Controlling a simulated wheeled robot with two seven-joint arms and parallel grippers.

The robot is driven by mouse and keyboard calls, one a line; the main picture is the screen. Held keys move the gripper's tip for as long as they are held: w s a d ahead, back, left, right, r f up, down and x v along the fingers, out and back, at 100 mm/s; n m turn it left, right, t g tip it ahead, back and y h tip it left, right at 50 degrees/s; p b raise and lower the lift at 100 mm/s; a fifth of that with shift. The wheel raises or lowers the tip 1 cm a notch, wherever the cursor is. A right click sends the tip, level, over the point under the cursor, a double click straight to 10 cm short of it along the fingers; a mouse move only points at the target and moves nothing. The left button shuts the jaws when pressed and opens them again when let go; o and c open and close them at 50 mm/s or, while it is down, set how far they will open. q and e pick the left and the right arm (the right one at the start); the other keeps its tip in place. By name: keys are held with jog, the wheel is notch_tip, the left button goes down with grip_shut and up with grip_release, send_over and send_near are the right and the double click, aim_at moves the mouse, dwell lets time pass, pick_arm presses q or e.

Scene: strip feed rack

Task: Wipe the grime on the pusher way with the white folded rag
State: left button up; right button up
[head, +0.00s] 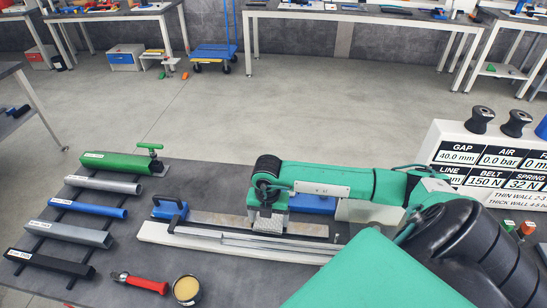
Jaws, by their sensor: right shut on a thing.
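My right gripper (268,205) points down over the pusher way (220,220), a long flat grey-brown strip on a white base. It is shut on the white folded rag (267,224), whose pale lower part shows beneath the jaws. The rag is at the way's surface, about midway along it; I cannot tell whether it touches. The way has a brownish tint left of the rag, but I cannot make out the grime clearly. The gripper and rag hide part of the way. My left gripper is not in view.
A blue handled block (170,209) stands at the way's left end. Green, grey, blue and black profiles lie on a rack (75,193) at left. A red-handled tool (146,284) and a round tin (187,290) lie in front. A label panel (480,168) stands at right.

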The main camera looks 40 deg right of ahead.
aim_at(232, 220)
jog(key=shift+w+a+b, duration=0.4)
jog(key=shift+w+a, duration=0.8)
jog(key=shift+w, duration=0.15)
jog(key=shift+w+a+b, duration=0.35)
jog(key=shift+w+a, duration=0.8)
jog(key=shift+w, duration=0.2)
jog(key=shift+w+a+f+b, duration=0.1)
jog(key=shift+w+a+b, duration=0.6)
jog(key=shift+w+a, duration=0.85)
jog(key=shift+d, duration=0.1)
notch_tip(232, 220, up, 5)
jog(key=p, duration=0.3)
